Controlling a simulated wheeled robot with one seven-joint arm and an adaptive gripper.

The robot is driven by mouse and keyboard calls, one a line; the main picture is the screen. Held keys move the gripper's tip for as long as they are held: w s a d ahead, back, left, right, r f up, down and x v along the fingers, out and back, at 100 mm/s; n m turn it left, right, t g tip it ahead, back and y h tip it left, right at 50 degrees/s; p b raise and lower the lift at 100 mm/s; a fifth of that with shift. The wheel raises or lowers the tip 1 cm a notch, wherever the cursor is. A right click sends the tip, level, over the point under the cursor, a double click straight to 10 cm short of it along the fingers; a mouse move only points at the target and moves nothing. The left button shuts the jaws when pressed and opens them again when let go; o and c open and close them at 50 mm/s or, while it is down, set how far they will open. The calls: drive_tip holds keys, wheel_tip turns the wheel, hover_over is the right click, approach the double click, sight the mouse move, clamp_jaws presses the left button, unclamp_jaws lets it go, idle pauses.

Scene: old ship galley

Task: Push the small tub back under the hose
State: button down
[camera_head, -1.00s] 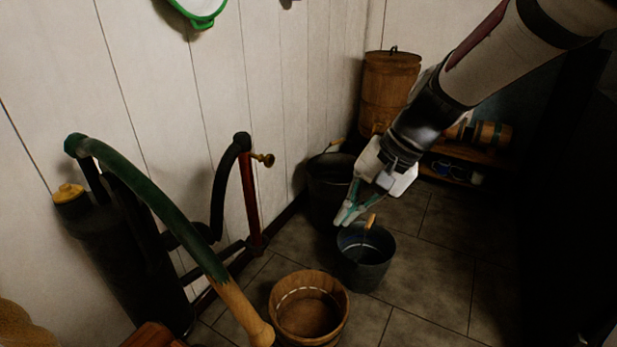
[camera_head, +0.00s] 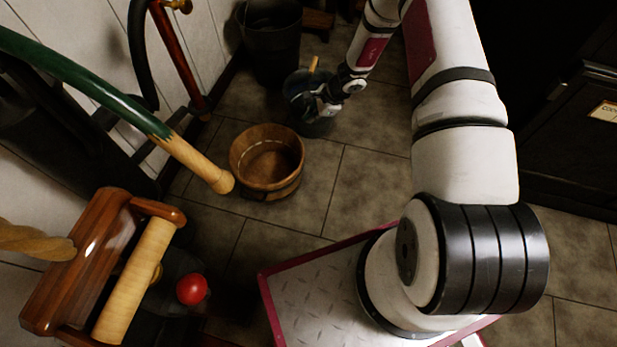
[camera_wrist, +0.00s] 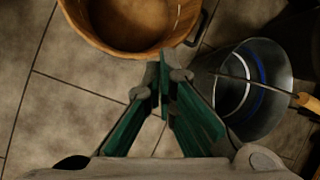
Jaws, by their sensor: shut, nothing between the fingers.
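The small wooden tub (camera_head: 281,187) stands upright and empty on the tiled floor. It also shows at the top of the wrist view (camera_wrist: 105,42). A green hose (camera_head: 95,85) curves down from the left; its tan end (camera_head: 205,168) appears just left of the tub in the head view. My gripper (camera_head: 322,107) is low, to the right of and beyond the tub. In the wrist view its green fingers (camera_wrist: 164,66) are together and empty, with tips close to the tub's rim; I cannot tell whether they touch it.
A dark metal bucket (camera_head: 314,128) stands beside the tub, close to my gripper, and shows at right in the wrist view (camera_wrist: 277,82). A larger dark bucket (camera_head: 270,55) is behind. A wooden frame with a roller (camera_head: 135,280) and a red ball (camera_head: 192,289) are at lower left.

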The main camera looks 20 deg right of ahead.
drive_tip(key=s+d+f+m+g, duration=0.1)
drive_tip(key=s+f+m, duration=0.15)
drive_tip(key=f, duration=0.35)
drive_tip(key=s+d+f+m+h, duration=0.1)
drive_tip(key=s+f, duration=0.3)
drive_tip(key=f, duration=0.3)
drive_tip(key=s+f+m+g, duration=0.1)
drive_tip(key=s+f+m, duration=0.1)
drive_tip(key=s+f, duration=0.3)
drive_tip(key=shift+n, duration=0.25)
drive_tip(key=b+x, duration=0.2)
drive_tip(key=x, duration=0.1)
drive_tip(key=b+x, duration=0.3)
drive_tip(key=x, duration=0.1)
drive_tip(key=w+d+b+x, duration=0.1)
drive_tip(key=b+x, duration=0.2)
drive_tip(key=x, duration=0.1)
drive_tip(key=shift+w+f, duration=0.15)
drive_tip(key=shift+f, duration=0.15)
drive_tip(key=shift+w+a+r+b, duration=0.2)
drive_tip(key=shift+w+a+b, duration=0.55)
drive_tip(key=shift+a, duration=0.3)
drive_tip(key=shift+w+a+r, duration=0.15)
drive_tip(key=shift+w+a, duration=0.25)
drive_tip(key=shift+a, duration=0.15)
drive_tip(key=shift+a+p, duration=0.2)
drive_tip(key=shift+p, duration=0.1)
